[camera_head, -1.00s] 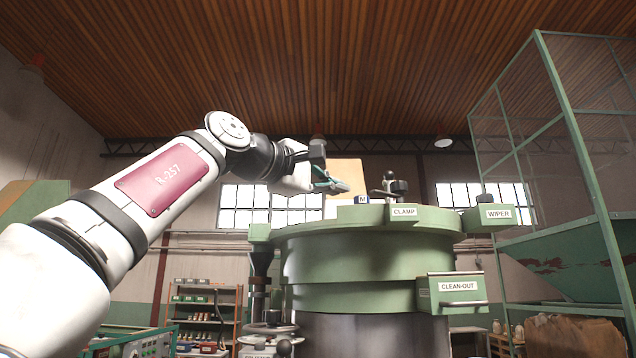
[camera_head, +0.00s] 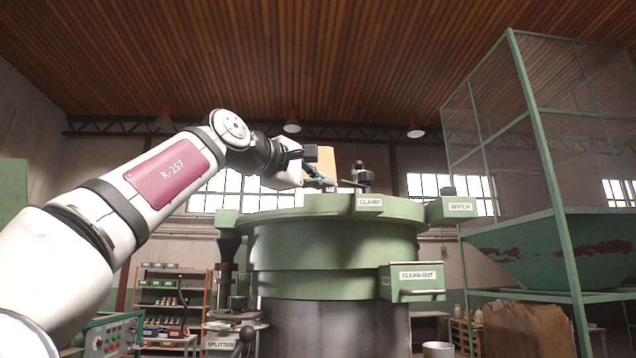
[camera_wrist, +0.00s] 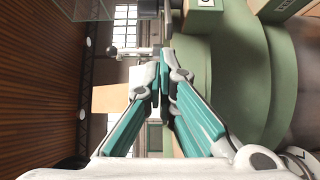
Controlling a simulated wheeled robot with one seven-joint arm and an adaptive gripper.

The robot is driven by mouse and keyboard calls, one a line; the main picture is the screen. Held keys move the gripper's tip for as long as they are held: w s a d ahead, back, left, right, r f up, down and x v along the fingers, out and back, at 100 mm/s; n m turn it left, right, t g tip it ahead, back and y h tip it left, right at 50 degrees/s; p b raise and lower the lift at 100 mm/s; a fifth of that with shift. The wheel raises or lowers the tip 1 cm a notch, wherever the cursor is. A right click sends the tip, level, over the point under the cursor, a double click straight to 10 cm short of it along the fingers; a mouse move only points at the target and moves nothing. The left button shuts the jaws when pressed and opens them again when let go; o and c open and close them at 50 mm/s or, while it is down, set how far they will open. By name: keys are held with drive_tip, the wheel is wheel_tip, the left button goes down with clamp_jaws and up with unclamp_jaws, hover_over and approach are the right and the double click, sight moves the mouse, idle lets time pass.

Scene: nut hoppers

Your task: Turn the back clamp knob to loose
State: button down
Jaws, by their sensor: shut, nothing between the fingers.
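The green hopper (camera_head: 330,232) stands ahead with a CLAMP label (camera_head: 369,202) on its top rim. A dark clamp fitting with a ball-topped post (camera_head: 361,176) rises above the rim behind the label. In the wrist view a bar with a ball end (camera_wrist: 114,51) lies just beyond the fingertips. I cannot tell for sure which knob is the back one, nor its setting. My gripper (camera_head: 332,184), with teal fingers, is above the rim, left of the fitting. The wrist view shows its fingertips (camera_wrist: 160,72) together and empty. Whether they touch the bar is unclear.
A WIPER box (camera_head: 458,207) juts from the hopper's right side, and a CLEAN-OUT box (camera_head: 413,280) sits below. A green mesh frame (camera_head: 548,150) stands right. A shelf rack (camera_head: 172,290) stands at back left.

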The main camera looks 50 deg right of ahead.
drive_tip(key=shift+s+a+f+n+t+b, duration=0.1)
drive_tip(key=shift+s+a+n+t+b, duration=0.2)
drive_tip(key=shift+s+n+t+b, duration=0.5)
drive_tip(key=shift+s, duration=0.15)
